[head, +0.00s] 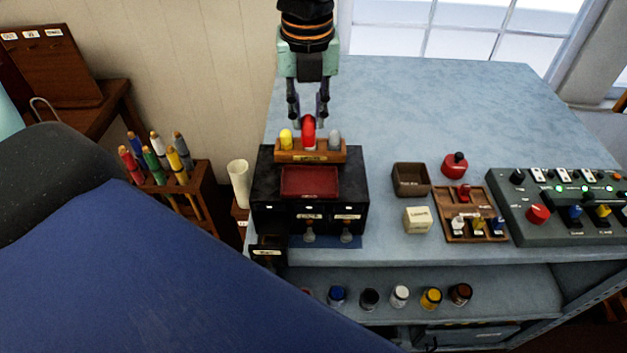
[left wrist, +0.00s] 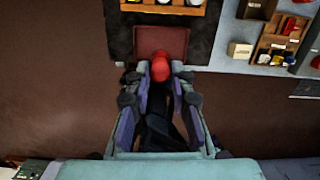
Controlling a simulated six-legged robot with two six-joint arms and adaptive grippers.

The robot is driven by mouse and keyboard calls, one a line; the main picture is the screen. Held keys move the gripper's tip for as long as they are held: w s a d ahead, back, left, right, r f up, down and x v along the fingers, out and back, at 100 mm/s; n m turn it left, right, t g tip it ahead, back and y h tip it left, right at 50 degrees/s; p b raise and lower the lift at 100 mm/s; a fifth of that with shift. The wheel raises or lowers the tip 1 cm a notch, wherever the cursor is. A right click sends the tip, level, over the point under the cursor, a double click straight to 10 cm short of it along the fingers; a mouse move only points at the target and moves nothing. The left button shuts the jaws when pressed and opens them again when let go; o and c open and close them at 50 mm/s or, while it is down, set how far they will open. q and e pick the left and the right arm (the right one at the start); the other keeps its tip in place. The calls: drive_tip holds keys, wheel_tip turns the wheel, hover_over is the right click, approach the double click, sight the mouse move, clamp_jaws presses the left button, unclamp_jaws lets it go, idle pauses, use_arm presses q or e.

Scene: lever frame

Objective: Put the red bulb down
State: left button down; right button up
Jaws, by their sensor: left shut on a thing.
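My left gripper (head: 309,117) hangs down from the top of the head view, with its fingers shut on the red bulb (head: 308,135). In the left wrist view the red bulb (left wrist: 160,68) sits between the fingertips (left wrist: 160,82), over the near edge of a dark red tray (left wrist: 162,42). In the head view the bulb overlaps a wooden rack (head: 311,157), between a yellow bulb (head: 286,139) and a grey bulb (head: 334,139). I cannot tell the gap beneath the bulb. My right gripper is not in view.
The rack and red tray top a black cabinet (head: 262,190) on the blue table (head: 430,95). To the right are a brown open box (head: 411,181), a cream block (head: 418,220), a wooden board (head: 455,198) and a control panel (head: 550,225). Clear tabletop lies behind them.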

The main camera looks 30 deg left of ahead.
sight(308, 144)
use_arm(q)
drive_tip(key=shift+a, duration=0.15)
drive_tip(key=shift+f+m, duration=0.1)
drive_tip(key=shift+m, duration=0.3)
drive_tip(key=f, duration=0.2)
drive_tip(key=d+f, duration=0.1)
drive_tip(key=f, duration=0.2)
drive_tip(key=shift+s+f, duration=0.1)
drive_tip(key=shift+s, duration=0.05)
drive_tip(key=shift+a+f, duration=0.35)
drive_tip(key=shift+f, duration=0.3)
wheel_tip(308, 144, down, 3)
drive_tip(key=shift+d+b, duration=0.1)
drive_tip(key=shift+b, duration=0.3)
drive_tip(key=shift+d+f, duration=0.1)
drive_tip(key=shift+d, duration=0.15)
drive_tip(key=shift+a+f, duration=0.1)
drive_tip(key=c, duration=1.3)
unclamp_jaws()
drive_tip(key=shift+a, duration=0.25)
drive_tip(key=shift+o, duration=0.7)
drive_tip(key=shift+d, duration=0.3)
